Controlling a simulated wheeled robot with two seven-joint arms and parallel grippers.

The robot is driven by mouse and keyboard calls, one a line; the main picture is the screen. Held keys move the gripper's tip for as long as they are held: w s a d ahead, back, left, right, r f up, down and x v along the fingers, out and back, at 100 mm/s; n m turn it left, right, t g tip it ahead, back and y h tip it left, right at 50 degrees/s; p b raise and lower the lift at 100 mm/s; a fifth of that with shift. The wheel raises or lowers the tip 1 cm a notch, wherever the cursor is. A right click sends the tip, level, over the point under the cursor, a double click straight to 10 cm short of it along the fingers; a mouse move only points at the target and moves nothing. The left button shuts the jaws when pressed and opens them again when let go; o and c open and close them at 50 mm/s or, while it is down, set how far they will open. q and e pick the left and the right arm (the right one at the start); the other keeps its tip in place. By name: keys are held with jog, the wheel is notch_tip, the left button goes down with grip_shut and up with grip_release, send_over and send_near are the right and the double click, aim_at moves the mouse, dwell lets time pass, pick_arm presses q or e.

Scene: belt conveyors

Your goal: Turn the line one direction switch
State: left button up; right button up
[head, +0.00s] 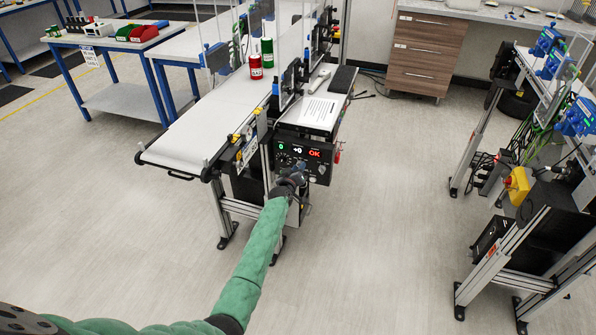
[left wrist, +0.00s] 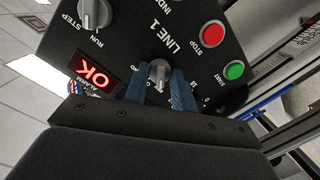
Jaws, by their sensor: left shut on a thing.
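My left gripper (head: 298,172) is at the panel's lower front. In the left wrist view the blue fingers of my left gripper (left wrist: 160,82) are shut around a grey rotary knob (left wrist: 160,70). The labels around this knob are partly hidden by the fingers. My right gripper is not in view.
On the panel, a red STOP button (left wrist: 213,33), a green START button (left wrist: 234,70) and a RUN/STEP knob (left wrist: 95,14) sit near the held knob. The white belt (head: 185,142) extends to the left of the box. Open floor lies in front and to the right.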

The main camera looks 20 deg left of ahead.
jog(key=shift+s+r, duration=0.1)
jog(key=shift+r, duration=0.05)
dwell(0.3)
pick_arm(q)
jog(key=o, duration=1)
jog(key=s+b, duration=0.1)
jog(key=s, duration=0.6)
jog(key=shift+s+a+r, duration=0.15)
jog(key=shift+s+r, duration=0.2)
jog(key=shift+r, duration=0.05)
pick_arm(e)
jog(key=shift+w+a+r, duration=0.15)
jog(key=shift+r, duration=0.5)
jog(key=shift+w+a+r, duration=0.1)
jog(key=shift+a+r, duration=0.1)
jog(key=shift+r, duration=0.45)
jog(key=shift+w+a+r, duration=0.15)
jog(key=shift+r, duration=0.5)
